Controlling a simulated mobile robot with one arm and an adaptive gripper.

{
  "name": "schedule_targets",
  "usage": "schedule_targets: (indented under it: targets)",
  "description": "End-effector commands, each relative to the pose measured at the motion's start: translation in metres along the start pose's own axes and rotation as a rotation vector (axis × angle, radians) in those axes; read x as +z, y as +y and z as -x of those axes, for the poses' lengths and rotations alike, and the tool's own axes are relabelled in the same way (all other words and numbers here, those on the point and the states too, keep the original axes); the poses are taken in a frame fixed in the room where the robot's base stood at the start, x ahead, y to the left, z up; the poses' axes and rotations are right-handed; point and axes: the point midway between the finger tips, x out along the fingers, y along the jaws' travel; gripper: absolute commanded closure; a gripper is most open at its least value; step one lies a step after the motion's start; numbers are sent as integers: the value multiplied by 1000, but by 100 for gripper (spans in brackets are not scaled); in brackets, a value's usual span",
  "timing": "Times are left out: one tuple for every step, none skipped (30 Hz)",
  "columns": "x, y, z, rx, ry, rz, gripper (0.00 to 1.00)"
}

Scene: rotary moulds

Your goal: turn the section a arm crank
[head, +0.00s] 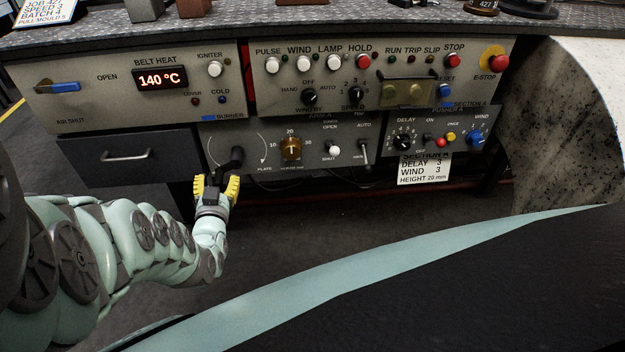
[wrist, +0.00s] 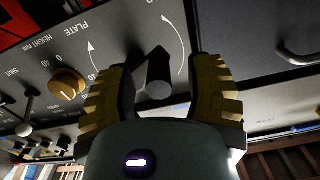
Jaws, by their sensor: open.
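The black crank (head: 236,157) sits on the lower panel, beside a curved arrow scale marked PLATE. In the wrist view the crank (wrist: 158,72) shows with its rounded grey knob end towards the camera. My gripper (head: 216,184) is open just below and in front of it, with yellow ribbed fingers. In the wrist view my gripper (wrist: 160,78) has one finger on each side of the crank, with visible gaps on both sides. Whether the knob is fully between the pads in depth, I cannot tell.
A brass height knob (head: 291,149) and toggle levers (head: 364,150) lie right of the crank. A drawer (head: 128,157) with a handle is to its left. A paper card (head: 424,168) hangs below the right panel. Buttons and a belt heat display (head: 160,79) are above.

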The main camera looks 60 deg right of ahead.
Motion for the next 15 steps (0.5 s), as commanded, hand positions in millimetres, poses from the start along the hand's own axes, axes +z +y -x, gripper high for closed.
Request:
schedule_targets:
  targets:
    - [0, 2, 0, 4, 0, 0, 48]
    - [0, 2, 0, 4, 1, 0, 48]
    - [0, 2, 0, 5, 1, 0, 46]
    - [0, 2, 0, 5, 1, 0, 49]
    - [0, 2, 0, 5, 1, 0, 52]
    - [0, 2, 0, 5, 1, 0, 56]
    - [0, 2, 0, 5, 1, 0, 59]
    - [0, 2, 0, 5, 1, 0, 62]
    - [0, 2, 0, 5, 1, 0, 66]
    - [0, 2, 0, 5, 1, 0, 70]
    - [0, 2, 0, 5, 1, 0, 73]
    - [0, 2, 0, 4, 1, 0, 77]
    - [0, 2, 0, 4, 1, 0, 80]
    - [0, 2, 0, 4, 1, 0, 83]
    - [0, 2, 0, 4, 1, 0, 87]
